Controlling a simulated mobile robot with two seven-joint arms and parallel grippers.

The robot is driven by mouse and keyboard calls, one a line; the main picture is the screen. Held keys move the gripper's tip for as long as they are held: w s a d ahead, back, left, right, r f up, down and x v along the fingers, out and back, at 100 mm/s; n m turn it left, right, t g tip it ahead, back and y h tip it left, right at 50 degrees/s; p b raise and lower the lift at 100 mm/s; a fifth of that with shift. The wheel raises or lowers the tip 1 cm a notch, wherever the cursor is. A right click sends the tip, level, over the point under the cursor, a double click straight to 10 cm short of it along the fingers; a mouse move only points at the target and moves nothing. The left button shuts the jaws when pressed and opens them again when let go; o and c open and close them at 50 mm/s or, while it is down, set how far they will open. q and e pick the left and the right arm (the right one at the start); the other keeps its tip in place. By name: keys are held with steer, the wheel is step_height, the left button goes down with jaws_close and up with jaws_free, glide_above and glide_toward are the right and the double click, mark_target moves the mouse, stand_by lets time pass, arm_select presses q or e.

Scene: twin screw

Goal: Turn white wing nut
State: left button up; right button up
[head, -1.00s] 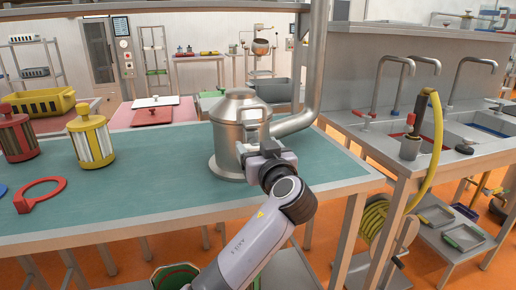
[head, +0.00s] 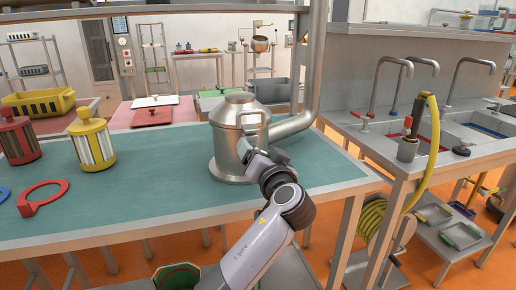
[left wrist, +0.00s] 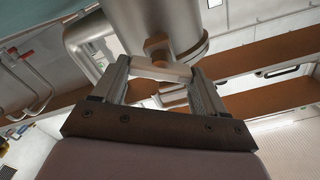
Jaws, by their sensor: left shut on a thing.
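The steel pot-like vessel (head: 238,120), with a domed lid and a front handle, stands on the green-topped table. My left gripper (head: 258,148) is at its front right side, its wrist tilted. In the left wrist view, a pale white bar, the white wing nut (left wrist: 160,71), lies between the fingers of my left gripper (left wrist: 160,80), which is shut on it. A brownish stub (left wrist: 157,46) behind the nut joins it to the steel vessel. In the head view the nut is hidden by the gripper. My right gripper is not in view.
A thick steel pipe (head: 314,75) rises beside the vessel. A yellow-striped canister (head: 92,143), a red one (head: 18,138) and a red ring (head: 43,194) are on the table's left. Sinks with taps and a yellow hose (head: 431,150) are at right. The table between is clear.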

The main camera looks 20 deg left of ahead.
arm_select(q)
steer(key=m, duration=0.1)
steer(key=m+p, duration=0.1)
steer(key=m, duration=0.1)
steer(key=shift+r+p, duration=0.25)
steer(key=shift+p, duration=0.05)
steer(key=shift+m, duration=0.4)
steer(key=m+p, duration=0.3)
steer(key=m, duration=0.1)
steer(key=shift+w+m+p, duration=0.1)
steer(key=shift+m+p, duration=0.2)
steer(key=m+p, duration=0.3)
steer(key=m, duration=0.1)
steer(key=shift+f+m, duration=0.15)
steer(key=shift+m, duration=0.15)
steer(key=m, duration=0.5)
steer(key=m+p, duration=0.1)
steer(key=m, duration=0.2)
steer(key=shift+f+m, duration=0.25)
steer(key=shift+m, duration=0.05)
